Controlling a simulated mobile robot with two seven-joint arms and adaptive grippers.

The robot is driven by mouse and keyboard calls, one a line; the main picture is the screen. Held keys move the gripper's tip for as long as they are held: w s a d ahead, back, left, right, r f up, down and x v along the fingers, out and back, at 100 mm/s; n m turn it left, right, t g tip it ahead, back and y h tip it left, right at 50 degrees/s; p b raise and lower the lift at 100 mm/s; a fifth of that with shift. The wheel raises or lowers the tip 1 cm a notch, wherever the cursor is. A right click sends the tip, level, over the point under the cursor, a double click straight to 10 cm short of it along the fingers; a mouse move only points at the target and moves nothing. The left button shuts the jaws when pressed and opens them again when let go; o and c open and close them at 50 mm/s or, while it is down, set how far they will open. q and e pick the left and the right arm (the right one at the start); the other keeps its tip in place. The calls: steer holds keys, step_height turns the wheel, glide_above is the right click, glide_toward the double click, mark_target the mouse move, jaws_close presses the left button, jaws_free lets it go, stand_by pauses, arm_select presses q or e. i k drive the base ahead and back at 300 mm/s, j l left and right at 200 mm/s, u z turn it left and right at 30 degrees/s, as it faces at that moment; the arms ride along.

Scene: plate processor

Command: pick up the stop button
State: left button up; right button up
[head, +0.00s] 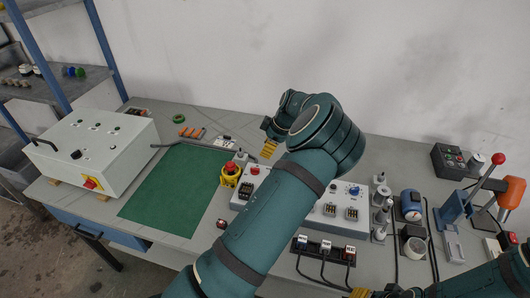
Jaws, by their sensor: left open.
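A yellow stop button with a red top (230,171) stands on the table, at the right edge of the green mat and beside the control panel. My left arm reaches across the middle of the head view. Its gripper (268,149), with yellow ridged fingers, is open, above and to the right of the stop button and apart from it. The wrist hides part of the gripper. My right gripper (362,293) is only partly in view at the bottom edge; its jaws cannot be made out.
A white control box (100,145) stands at the left. The green mat (175,190) is clear. A small red-topped button (221,224) lies near the table's front. A grey panel (330,215) lies partly under my left arm. A red-knobbed lever (485,175) stands at the right.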

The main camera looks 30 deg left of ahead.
mark_target(231, 170)
steer(key=k, duration=1)
